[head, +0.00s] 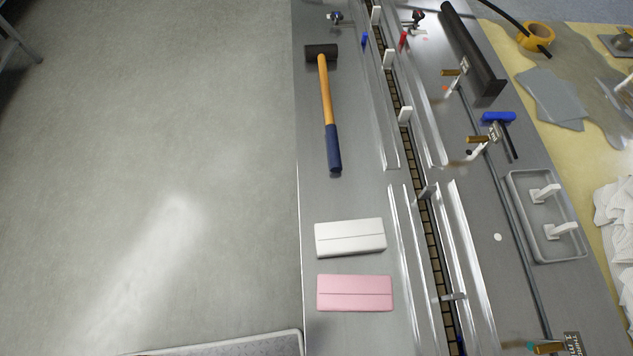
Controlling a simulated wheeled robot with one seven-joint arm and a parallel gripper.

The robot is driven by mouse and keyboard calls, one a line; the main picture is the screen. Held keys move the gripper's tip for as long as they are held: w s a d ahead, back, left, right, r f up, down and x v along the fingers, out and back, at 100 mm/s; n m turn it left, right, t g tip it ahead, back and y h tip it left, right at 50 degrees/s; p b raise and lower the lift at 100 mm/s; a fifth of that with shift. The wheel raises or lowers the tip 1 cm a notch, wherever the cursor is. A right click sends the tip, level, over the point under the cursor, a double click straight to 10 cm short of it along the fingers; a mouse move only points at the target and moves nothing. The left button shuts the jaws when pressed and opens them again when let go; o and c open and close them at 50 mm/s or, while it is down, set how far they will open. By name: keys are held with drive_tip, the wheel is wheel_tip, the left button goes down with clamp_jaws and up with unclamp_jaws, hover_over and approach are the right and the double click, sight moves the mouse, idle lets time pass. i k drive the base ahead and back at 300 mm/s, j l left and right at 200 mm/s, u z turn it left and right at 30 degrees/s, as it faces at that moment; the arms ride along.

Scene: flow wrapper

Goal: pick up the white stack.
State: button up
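The white stack (350,237) is a flat white block with a line across its side. It lies on the grey metal machine bed (316,202), near the bed's left edge and slightly tilted in the picture. A similar pink stack (355,293) lies just below it, with a narrow gap between them. My gripper is not visible in the head view.
A hammer (326,110) with a blue grip lies above the white stack. Metal guide rails and a chain channel (433,235) run along its right. A grey tray (513,190) holds white pieces further right. Open floor (150,170) fills the left.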

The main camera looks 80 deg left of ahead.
sight(365, 235)
drive_tip(key=u, duration=1.25)
